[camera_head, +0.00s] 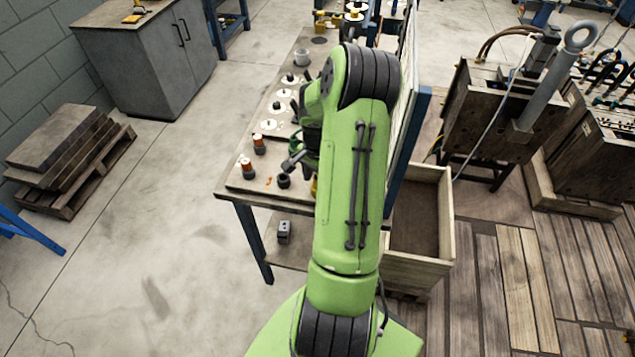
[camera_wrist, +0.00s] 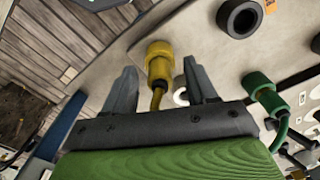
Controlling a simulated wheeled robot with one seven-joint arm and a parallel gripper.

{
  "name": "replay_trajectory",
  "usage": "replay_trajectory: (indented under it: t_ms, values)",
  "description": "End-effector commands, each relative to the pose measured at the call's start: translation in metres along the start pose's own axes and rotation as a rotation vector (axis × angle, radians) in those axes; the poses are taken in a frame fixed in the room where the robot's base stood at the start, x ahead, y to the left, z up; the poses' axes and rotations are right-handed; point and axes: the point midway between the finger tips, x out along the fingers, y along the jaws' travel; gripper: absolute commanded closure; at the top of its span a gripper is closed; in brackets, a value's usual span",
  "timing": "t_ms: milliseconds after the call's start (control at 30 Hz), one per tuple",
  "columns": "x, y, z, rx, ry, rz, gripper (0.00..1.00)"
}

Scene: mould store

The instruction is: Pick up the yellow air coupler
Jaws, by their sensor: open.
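The yellow air coupler (camera_wrist: 158,58) is in the upper middle of the wrist view, with a short yellow hose curving from it toward my gripper. My gripper (camera_wrist: 161,72) is open, with one dark finger on each side of the coupler. Gaps show between the fingers and the coupler, and I cannot tell any contact. In the head view only a sliver of yellow (camera_head: 314,187) shows beside my green arm, probably the same coupler. My arm hides most of it and most of my gripper there.
On the workbench (camera_head: 240,185), a black ring (camera_wrist: 240,18) and a green coupler (camera_wrist: 258,84) lie right of the yellow one in the wrist view. Orange-and-black fittings (camera_head: 246,168) stand near the bench's left edge. A wooden crate (camera_head: 420,268) stands right of the bench.

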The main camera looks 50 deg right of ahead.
Motion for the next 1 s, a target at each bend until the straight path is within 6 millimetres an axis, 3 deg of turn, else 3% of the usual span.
replay_trajectory:
  t_ms: [33, 400, 667, 1000]
  values:
    - [0.000, 0.000, 0.000, 0.000, 0.000, 0.000, 0.46]
    - [-0.001, 0.000, 0.000, -0.001, 0.000, 0.000, 1.00]
    - [-0.005, 0.000, 0.000, -0.001, 0.001, -0.001, 1.00]
    - [-0.084, -0.001, 0.000, -0.001, 0.004, -0.002, 1.00]
